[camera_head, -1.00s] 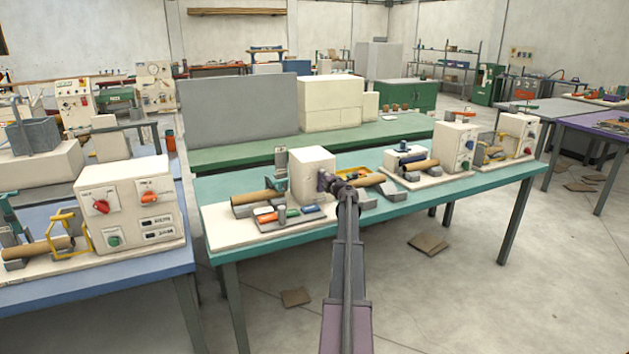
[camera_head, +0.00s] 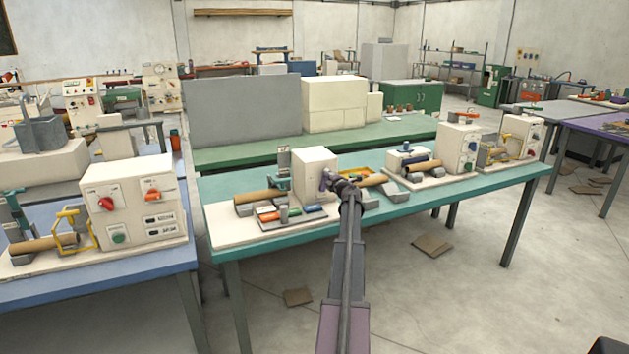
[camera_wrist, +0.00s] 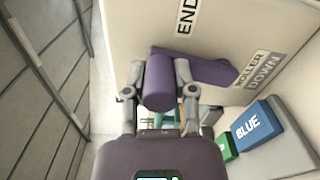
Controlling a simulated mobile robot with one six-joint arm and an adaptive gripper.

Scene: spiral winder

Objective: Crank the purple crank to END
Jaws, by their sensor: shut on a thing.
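The purple crank (camera_wrist: 205,68) is on the white box of the winder, and its purple handle (camera_wrist: 158,82) lies between my gripper's fingers in the wrist view. My gripper (camera_wrist: 159,95) is shut on this handle. An END label (camera_wrist: 186,18) is on the box face above the handle, and a ROLLER DOWN label (camera_wrist: 255,70) is to its right. In the head view my gripper (camera_head: 332,181) is at the right face of the white box (camera_head: 312,170); the handle is small and partly hidden there.
A blue button marked BLUE (camera_wrist: 255,127) and a green button (camera_wrist: 226,146) are beside the box. The teal table (camera_head: 420,198) also bears a brown roll (camera_head: 262,196) and other winders to the right. Floor in front is mostly clear.

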